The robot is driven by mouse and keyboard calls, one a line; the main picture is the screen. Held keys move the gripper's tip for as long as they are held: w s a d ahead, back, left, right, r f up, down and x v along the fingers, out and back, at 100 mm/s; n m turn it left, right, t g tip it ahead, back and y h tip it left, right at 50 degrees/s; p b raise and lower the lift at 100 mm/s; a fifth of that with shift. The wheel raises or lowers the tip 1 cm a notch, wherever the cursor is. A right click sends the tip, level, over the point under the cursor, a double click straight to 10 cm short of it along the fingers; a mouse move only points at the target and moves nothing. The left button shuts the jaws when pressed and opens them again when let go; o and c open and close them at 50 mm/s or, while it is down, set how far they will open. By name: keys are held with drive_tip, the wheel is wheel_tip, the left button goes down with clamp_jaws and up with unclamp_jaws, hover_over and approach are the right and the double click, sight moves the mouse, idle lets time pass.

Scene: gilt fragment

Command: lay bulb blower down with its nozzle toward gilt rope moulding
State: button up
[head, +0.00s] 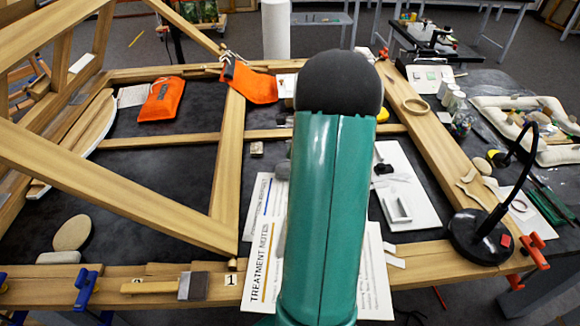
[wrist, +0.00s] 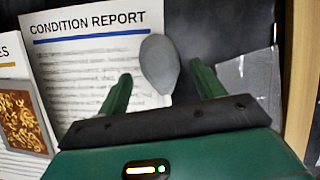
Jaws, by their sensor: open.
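In the wrist view my gripper (wrist: 163,85) is open, with its two green fingers apart. A smooth grey oval thing (wrist: 160,62) lies between and just beyond the fingertips, over the right edge of the condition report sheet. It may be the bulb blower; no nozzle can be made out. A grey shape (head: 283,169) beside my arm in the head view looks like the same thing. My arm hides my gripper in the head view.
The treatment notes (head: 262,270) lie by the front rail. A white tray (head: 408,195) is right of my arm. A black lamp base (head: 478,235) stands at the right. Wooden beams (head: 120,180) cross the left side. An orange pouch (head: 162,100) lies at the back left.

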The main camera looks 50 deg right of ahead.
drive_tip(key=v, duration=1)
drive_tip(key=w+a+r+n+h, duration=0.1)
drive_tip(key=w+a+r+n, duration=0.2)
drive_tip(key=a, duration=0.5)
drive_tip(key=w+a+r+n, duration=0.1)
drive_tip(key=a+r+n, duration=0.2)
drive_tip(key=a+n, duration=0.3)
drive_tip(key=w+a+r+n+h, duration=0.1)
drive_tip(key=w+a+r+n, duration=0.15)
drive_tip(key=a, duration=0.65)
drive_tip(key=s+a+n+t, duration=0.1)
drive_tip(key=s+a+n, duration=0.4)
drive_tip(key=a+n, duration=0.3)
drive_tip(key=s+a+n+t, duration=0.1)
drive_tip(key=s+a+n, duration=0.4)
drive_tip(key=a, duration=0.8)
drive_tip(key=n, duration=0.3)
drive_tip(key=shift+s+a+r+h, duration=0.2)
drive_tip(key=shift+a+r+h, duration=0.05)
drive_tip(key=shift+r+h, duration=0.15)
drive_tip(key=c, duration=0.7)
drive_tip(key=shift+d, duration=0.1)
